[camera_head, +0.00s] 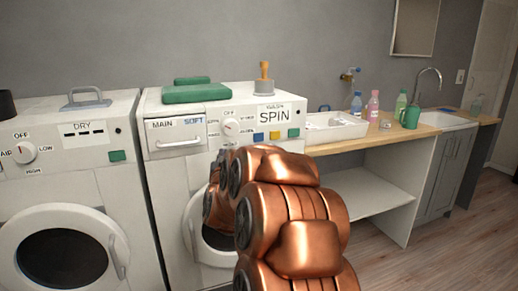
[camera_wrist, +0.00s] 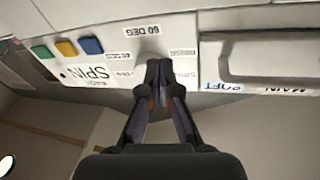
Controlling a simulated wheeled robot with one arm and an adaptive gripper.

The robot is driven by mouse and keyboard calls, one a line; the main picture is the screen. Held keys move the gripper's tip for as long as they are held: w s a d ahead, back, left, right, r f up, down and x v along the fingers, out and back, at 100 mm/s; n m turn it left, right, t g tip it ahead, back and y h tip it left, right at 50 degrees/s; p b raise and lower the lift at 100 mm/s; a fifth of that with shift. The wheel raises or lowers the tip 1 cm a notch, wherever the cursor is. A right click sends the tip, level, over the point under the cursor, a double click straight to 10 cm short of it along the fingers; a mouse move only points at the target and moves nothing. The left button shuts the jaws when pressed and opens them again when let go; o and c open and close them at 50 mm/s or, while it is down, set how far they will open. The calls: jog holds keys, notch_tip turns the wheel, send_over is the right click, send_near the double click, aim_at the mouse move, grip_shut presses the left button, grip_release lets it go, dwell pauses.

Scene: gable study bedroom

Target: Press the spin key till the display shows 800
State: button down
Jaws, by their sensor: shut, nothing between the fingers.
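The right-hand washing machine (camera_head: 170,165) has a panel with a white display (camera_head: 274,115) reading "SPIN", which shows upside down in the wrist view (camera_wrist: 88,72). Blue (camera_head: 258,137), yellow (camera_head: 275,135) and green (camera_head: 293,132) keys sit in a row below it. In the wrist view the blue key (camera_wrist: 91,46), yellow key (camera_wrist: 66,48) and green key (camera_wrist: 41,51) are left of my gripper (camera_wrist: 158,65). My gripper is shut and empty, its tips in front of the dial area; contact cannot be told. In the head view my arm hides it.
The dial (camera_head: 231,128) and a drawer (camera_head: 176,140) are left of the keys. Green folded cloths (camera_head: 197,93) and a wooden-handled item (camera_head: 264,78) are on top.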

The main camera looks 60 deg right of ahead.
aim_at(259, 137)
jog(key=s+d+m+g+h+b, duration=0.3)
jog(key=s+d+m+g+h, duration=0.2)
jog(key=s+d+h, duration=0.3)
jog(key=s+d, duration=0.2)
jog(key=s, duration=0.1)
jog(key=shift+s+d+r, duration=0.2)
jog(key=shift+s+r, duration=0.1)
jog(key=shift+r, duration=0.1)
jog(key=shift+w, duration=0.1)
jog(key=w+d+p, duration=0.2)
jog(key=w+d, duration=0.2)
jog(key=w, duration=0.3)
jog(key=shift+w+d, duration=0.15)
jog(key=shift+d, duration=0.25)
dwell(0.7)
jog(key=shift+w+d, duration=0.25)
jog(key=shift+w, duration=0.05)
jog(key=shift+w, duration=0.1)
dwell(0.4)
